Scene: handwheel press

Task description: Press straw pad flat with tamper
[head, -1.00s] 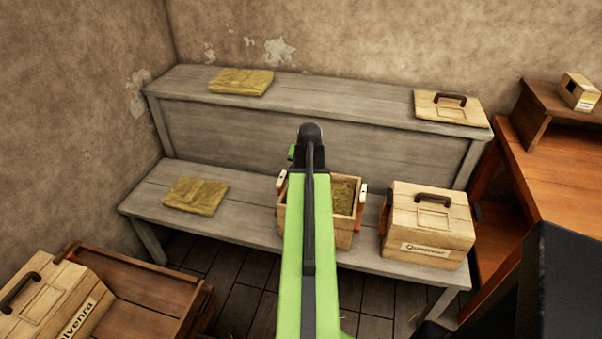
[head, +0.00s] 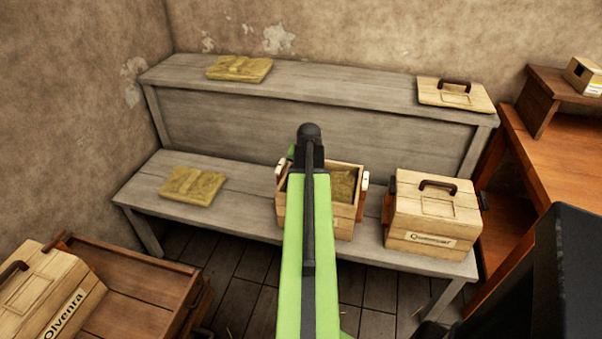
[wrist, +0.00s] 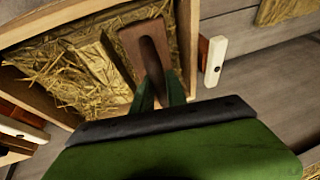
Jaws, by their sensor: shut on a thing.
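An open wooden crate (head: 345,225) stands on the lower bench, partly hidden behind my arm. Loose straw (head: 343,186) lies inside it. In the wrist view the crate's wall (wrist: 187,40) frames straw (wrist: 70,75) with a flatter pale piece (wrist: 110,65) among it. My gripper (wrist: 155,82) is shut on the dark handle of the tamper (wrist: 131,40), which has a brown plate. The tamper is over the crate's straw, close to one wall; I cannot tell whether it touches. The head view hides my gripper and the tamper behind my arm.
Straw pads lie on the upper bench (head: 240,68) and lower bench (head: 193,187). A closed wooden box (head: 432,215) stands right of the crate. A handled lid (head: 455,95) lies on the upper bench. A tray (head: 135,290) and box (head: 45,290) are at lower left.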

